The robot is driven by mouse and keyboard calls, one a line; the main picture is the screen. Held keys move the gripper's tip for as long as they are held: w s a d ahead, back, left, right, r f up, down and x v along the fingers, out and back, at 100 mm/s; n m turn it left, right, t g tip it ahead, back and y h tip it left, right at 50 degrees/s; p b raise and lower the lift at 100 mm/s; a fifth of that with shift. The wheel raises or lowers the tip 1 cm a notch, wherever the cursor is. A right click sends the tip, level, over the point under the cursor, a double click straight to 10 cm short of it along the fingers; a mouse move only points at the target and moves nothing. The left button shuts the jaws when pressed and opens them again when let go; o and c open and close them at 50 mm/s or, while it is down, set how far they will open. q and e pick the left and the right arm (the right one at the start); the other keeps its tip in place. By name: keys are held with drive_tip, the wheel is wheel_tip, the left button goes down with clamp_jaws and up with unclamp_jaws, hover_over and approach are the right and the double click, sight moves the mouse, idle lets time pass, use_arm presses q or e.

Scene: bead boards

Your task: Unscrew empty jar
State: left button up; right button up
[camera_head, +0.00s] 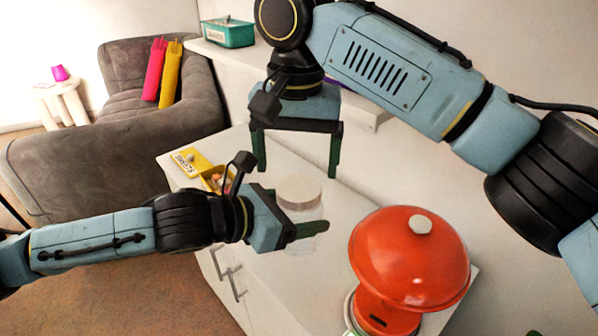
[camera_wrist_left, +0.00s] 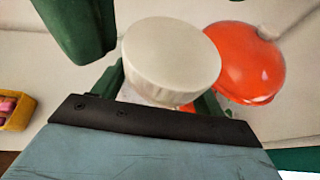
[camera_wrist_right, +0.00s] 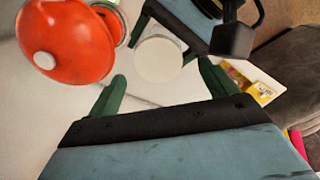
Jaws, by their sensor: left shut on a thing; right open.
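The jar is clear, with a pale cream lid (camera_head: 299,190), and stands upright on the white cabinet top. Its clear body (camera_head: 303,240) shows below the lid and looks empty. My left gripper (camera_head: 308,230) is shut on the jar's body from the left, below the lid. In the left wrist view the lid (camera_wrist_left: 171,60) sits between the fingers. My right gripper (camera_head: 297,172) is open and empty, pointing down above and behind the jar. In the right wrist view the lid (camera_wrist_right: 158,59) shows beyond and between its open fingers.
A red-orange domed appliance (camera_head: 410,262) stands right of the jar. A yellow box (camera_head: 215,180) with small things in it and its yellow lid (camera_head: 187,162) lie at the left. A teal box (camera_head: 228,32) stands at the back. A grey sofa (camera_head: 115,150) is beyond.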

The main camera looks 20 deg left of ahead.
sight(299, 187)
wheel_tip(299, 187, up, 2)
drive_tip(key=shift+w+d+r+m, duration=0.1)
drive_tip(key=shift+w+r+m, duration=0.1)
drive_tip(key=shift+m, duration=0.7)
drive_tip(key=shift+s+r+m, duration=0.1)
drive_tip(key=shift+r+m, duration=0.4)
drive_tip(key=shift+m, duration=0.2)
drive_tip(key=shift+f, duration=3.85)
drive_tip(key=c, duration=1)
drive_tip(key=shift+d+n, duration=0.1)
drive_tip(key=shift+n, duration=1.5)
drive_tip(key=o, duration=1.1)
